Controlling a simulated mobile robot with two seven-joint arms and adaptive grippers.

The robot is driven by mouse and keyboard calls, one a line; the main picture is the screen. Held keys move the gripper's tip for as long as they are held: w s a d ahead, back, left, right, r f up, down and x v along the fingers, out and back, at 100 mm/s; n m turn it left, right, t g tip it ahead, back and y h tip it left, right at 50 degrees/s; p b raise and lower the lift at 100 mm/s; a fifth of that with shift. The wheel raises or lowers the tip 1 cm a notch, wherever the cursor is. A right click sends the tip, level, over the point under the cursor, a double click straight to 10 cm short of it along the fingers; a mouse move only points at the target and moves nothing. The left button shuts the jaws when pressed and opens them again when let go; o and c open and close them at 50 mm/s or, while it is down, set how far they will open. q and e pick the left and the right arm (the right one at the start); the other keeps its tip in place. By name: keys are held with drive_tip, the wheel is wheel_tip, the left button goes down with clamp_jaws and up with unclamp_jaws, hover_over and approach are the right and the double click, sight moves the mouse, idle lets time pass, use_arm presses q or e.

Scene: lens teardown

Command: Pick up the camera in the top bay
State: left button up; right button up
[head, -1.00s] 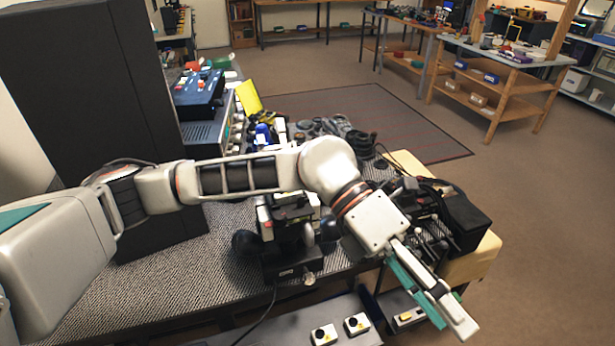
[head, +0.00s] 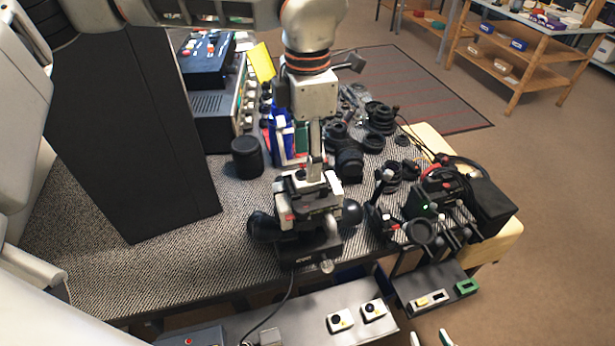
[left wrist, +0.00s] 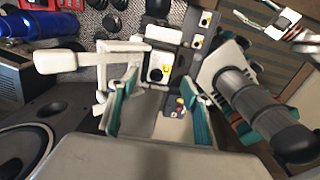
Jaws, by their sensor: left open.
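My left gripper (head: 314,165) comes down from the top in the head view, over a dark stand with a boxy black-and-white unit (head: 308,208) on it. Its fingers are seen nearly edge-on there. In the left wrist view the gripper (left wrist: 158,108) is open, teal pads apart. A small white box (left wrist: 159,69) with a yellow label and black round spot shows between and beyond the fingers. Two similar white boxes, one left (head: 340,321) and one right (head: 374,310), sit on the lower grey shelf. I cannot tell which is the camera. My right gripper (head: 431,339) shows only its separated tips.
A black cylinder (head: 247,157) and several lens parts (head: 380,117) lie on the textured table (head: 110,270). A tall black cabinet (head: 140,130) stands left. A dark device with cables (head: 435,195) is at right. A tray (head: 430,283) sits below the table edge.

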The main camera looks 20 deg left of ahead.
use_arm(q)
drive_tip(key=shift+a+f+p, duration=0.1)
drive_tip(key=shift+f+p, duration=0.35)
drive_tip(key=shift+f, duration=2.25)
drive_tip(key=c, duration=1.2)
